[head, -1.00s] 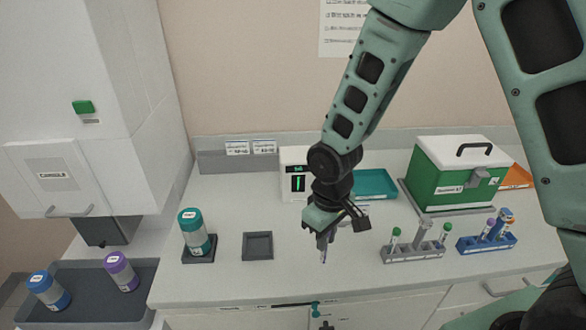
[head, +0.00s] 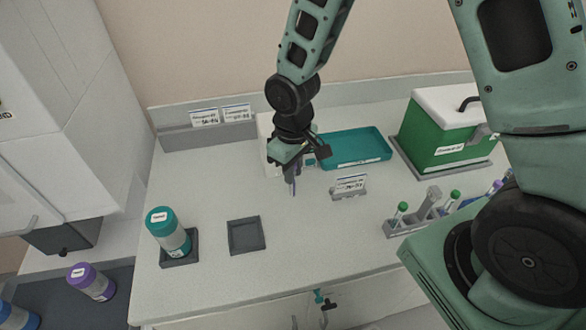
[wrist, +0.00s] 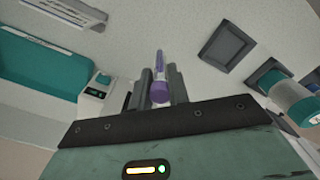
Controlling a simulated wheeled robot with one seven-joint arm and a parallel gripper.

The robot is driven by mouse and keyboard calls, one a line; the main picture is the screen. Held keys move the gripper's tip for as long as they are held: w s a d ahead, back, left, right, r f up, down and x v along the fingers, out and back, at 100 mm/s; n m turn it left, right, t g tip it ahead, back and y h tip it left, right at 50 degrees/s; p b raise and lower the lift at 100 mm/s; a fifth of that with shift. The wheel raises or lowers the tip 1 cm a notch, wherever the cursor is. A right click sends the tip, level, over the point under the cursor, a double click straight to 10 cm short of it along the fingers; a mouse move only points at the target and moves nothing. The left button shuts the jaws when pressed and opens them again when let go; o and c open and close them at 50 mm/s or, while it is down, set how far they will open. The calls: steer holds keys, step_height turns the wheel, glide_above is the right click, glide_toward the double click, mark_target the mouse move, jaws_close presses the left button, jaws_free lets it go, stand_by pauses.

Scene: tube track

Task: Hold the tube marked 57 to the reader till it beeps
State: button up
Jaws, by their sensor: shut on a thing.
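My gripper (head: 291,188) is shut on a slim tube held upright over the counter. In the wrist view the tube (wrist: 161,66) shows a purple cap between my fingers; its number cannot be read. The reader (head: 265,126), a white box, stands right behind my gripper and is mostly hidden by it in the head view. In the wrist view what looks like the reader (wrist: 96,93) is left of my fingers, apart from the tube. Its display cannot be read.
A teal tray (head: 378,147) and a small label stand (head: 349,187) are to the right. A green box (head: 436,146) and tube racks stand farther right. A dark square holder (head: 246,235) and a teal-lidded jar (head: 167,232) are at the left.

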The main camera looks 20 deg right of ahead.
steer(key=w+d+f, duration=0.1)
steer(key=w+f, duration=0.2)
steer(key=w, duration=0.4)
steer(key=shift+d+f+b, duration=0.2)
steer(key=shift+f+b, duration=0.1)
steer(key=shift+b, duration=0.15)
steer(key=shift+s, duration=0.1)
steer(key=s+a+r+p, duration=0.1)
steer(key=s+r+p, duration=0.2)
steer(key=s+r, duration=0.2)
stand_by(0.5)
steer(key=shift+d, duration=0.1)
